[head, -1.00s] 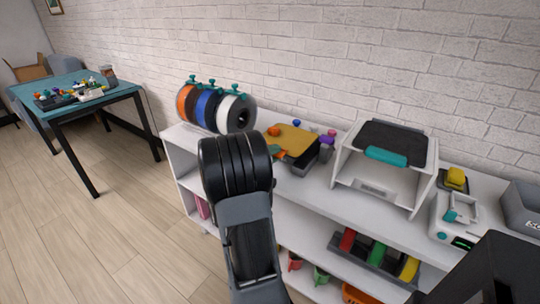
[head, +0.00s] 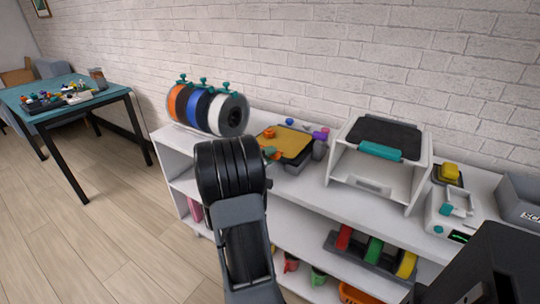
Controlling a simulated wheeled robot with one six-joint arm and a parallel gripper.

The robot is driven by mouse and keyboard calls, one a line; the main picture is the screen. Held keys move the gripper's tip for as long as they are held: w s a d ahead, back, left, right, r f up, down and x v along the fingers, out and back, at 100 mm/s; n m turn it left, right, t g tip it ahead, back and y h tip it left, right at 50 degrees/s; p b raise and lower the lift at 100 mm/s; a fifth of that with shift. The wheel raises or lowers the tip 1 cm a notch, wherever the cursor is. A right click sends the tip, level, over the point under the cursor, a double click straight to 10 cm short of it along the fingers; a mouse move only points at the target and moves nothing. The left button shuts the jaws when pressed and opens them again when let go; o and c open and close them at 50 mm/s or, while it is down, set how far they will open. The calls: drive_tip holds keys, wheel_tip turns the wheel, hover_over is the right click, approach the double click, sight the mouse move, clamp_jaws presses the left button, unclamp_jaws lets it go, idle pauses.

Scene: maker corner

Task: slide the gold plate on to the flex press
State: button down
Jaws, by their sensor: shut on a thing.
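The gold plate (head: 291,146) lies flat, at least partly over a dark-bodied device (head: 319,151) on the white shelf top. An orange knob, a blue knob and a purple knob stand around it; this may be the flex press, but I cannot tell for sure. A small orange and teal part shows at the plate's near left edge. My arm's black ringed link stands in front of the plate's near left side. My gripper is hidden behind it, so its hold on the plate does not show.
Left of the plate is a rack of orange, blue and white spools (head: 208,108). Right of it stands a white open frame (head: 337,165) with a black top and teal handle. Further right are a small white device (head: 440,218) and a grey bin (head: 521,203). Brick wall closes the back.

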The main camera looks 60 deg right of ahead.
idle(0.3)
unclamp_jaws()
idle(0.8)
drive_tip(key=shift+f+b, duration=0.75)
drive_tip(key=shift+b, duration=0.15)
drive_tip(key=shift+a+f, duration=0.1)
drive_tip(key=shift+a, duration=0.15)
drive_tip(key=shift+c, duration=0.5)
drive_tip(key=shift+a+b, duration=1.05)
drive_tip(key=shift+a, duration=2.4)
drive_tip(key=shift+a, duration=0.1)
